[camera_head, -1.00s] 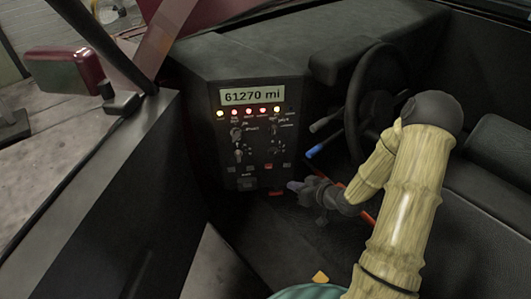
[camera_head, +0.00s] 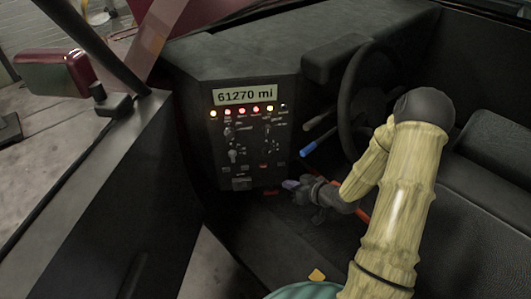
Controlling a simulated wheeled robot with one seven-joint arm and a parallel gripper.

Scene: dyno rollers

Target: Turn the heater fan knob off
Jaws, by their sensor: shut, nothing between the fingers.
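The dark control panel (camera_head: 253,170) stands left of the steering wheel, with small knobs, labels and switches under its display. One knob (camera_head: 229,131) is at the upper left and another knob (camera_head: 233,156) is below it. More small controls are at the right, partly lost in the dark. The labels are too small to read, so I cannot tell which knob is the heater fan knob or how it is set. My gripper (camera_head: 289,184) is shut and empty, low at the panel's right edge, below and right of the knobs. I cannot tell whether it touches the panel.
A display (camera_head: 244,95) reads 61270 mi, above a row of red and yellow lights. The steering wheel (camera_head: 346,115) and a blue-tipped lever (camera_head: 312,150) are right of the panel, above my gripper. The open door (camera_head: 95,190) is at the left, the seat (camera_head: 480,205) at the right.

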